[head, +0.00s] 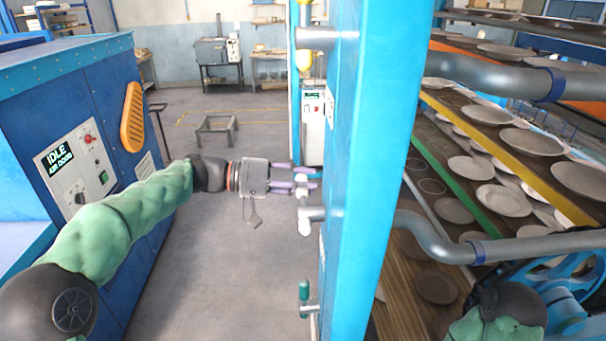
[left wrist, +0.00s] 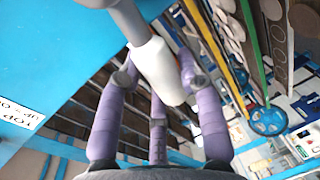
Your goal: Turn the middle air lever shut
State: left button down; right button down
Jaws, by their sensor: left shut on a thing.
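The middle air lever has a white handle (head: 305,228) on a grey stub (head: 316,213) from the blue post's left face. My left gripper (head: 304,180) reaches in from the left, its purple fingers shut around the handle's upper part. In the left wrist view the white handle (left wrist: 160,70) lies between the purple fingers, its grey stem (left wrist: 126,20) running to the top. The fingers hide part of the handle in the head view. My right gripper does not show.
Racks of plates (head: 505,200) fill the right, behind grey pipes. A blue cabinet (head: 75,110) with an IDLE display stands left. The floor between is mostly clear.

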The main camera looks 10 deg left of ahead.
pick_arm(q)
jog(key=shift+w+f+n+g, duration=0.15)
jog(key=shift+f+n+g, duration=0.15)
jog(key=shift+f+n, duration=0.7)
jog(key=shift+f, duration=0.2)
jog(key=c, duration=0.8)
grip_release()
jog(key=shift+w, duration=0.1)
jog(key=shift+o, duration=0.2)
jog(key=shift+r, duration=0.1)
jog(key=shift+r, duration=0.15)
jog(key=v, duration=1.2)
